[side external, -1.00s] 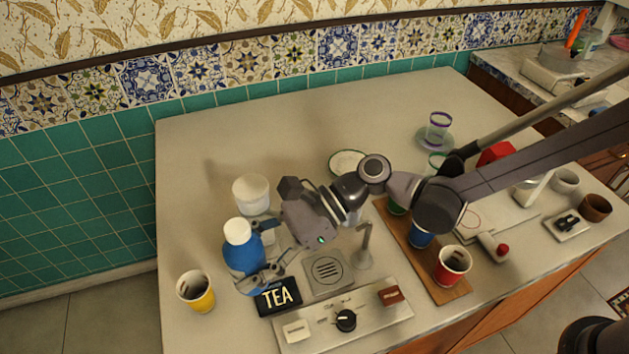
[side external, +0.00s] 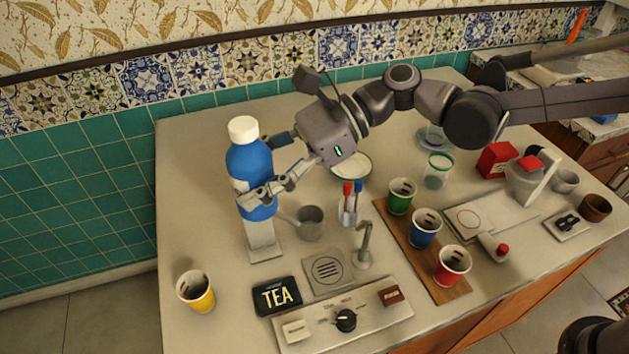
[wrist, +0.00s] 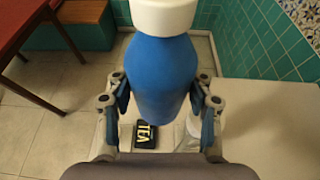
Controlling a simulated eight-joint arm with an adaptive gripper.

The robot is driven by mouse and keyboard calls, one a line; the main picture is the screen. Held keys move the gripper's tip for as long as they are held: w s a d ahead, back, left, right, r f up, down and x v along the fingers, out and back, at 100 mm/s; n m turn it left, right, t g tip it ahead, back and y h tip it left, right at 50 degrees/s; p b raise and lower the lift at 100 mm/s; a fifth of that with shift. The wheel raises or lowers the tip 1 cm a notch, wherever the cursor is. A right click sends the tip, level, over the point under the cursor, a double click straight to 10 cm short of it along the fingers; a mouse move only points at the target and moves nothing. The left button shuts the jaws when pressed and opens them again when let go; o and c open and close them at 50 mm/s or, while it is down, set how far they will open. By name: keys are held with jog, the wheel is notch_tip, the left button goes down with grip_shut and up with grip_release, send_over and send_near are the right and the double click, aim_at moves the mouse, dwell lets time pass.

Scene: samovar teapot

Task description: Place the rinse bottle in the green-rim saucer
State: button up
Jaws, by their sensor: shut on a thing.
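The rinse bottle (side external: 250,163) is blue with a white cap and is upright, raised above the table at the left. My gripper (side external: 259,178) is shut on its body, with a finger on either side. In the wrist view the bottle (wrist: 160,75) fills the middle between my fingers. The green-rim saucer (side external: 354,172) lies on the table behind and to the right of the bottle. My gripper hides part of it in the side view, and it is not seen in the wrist view.
A pale stand (side external: 263,241) is below the bottle, with a grey pitcher (side external: 310,222) beside it. A holder with red and blue sticks (side external: 349,205) and a green-rim glass (side external: 438,171) stand near the saucer. Cups on a wooden board (side external: 449,290) are to the right. A yellow cup (side external: 197,291) is front left.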

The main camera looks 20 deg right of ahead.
jog(key=w+d+m+t, duration=0.4)
jog(key=w+d, duration=1)
jog(key=d, duration=0.3)
jog(key=w+d+m+t+h, duration=0.1)
jog(key=w+d+m+t, duration=0.15)
jog(key=d, duration=0.75)
jog(key=w+d+m+t+h, duration=0.15)
jog(key=w+d, duration=0.25)
jog(key=d, duration=0.7)
send_over(351, 168)
notch_tip(351, 168, down, 18)
jog(key=shift+f, duration=2)
jog(key=shift+f, duration=0.15)
jog(key=o, duration=1.5)
jog(key=shift+c, duration=0.2)
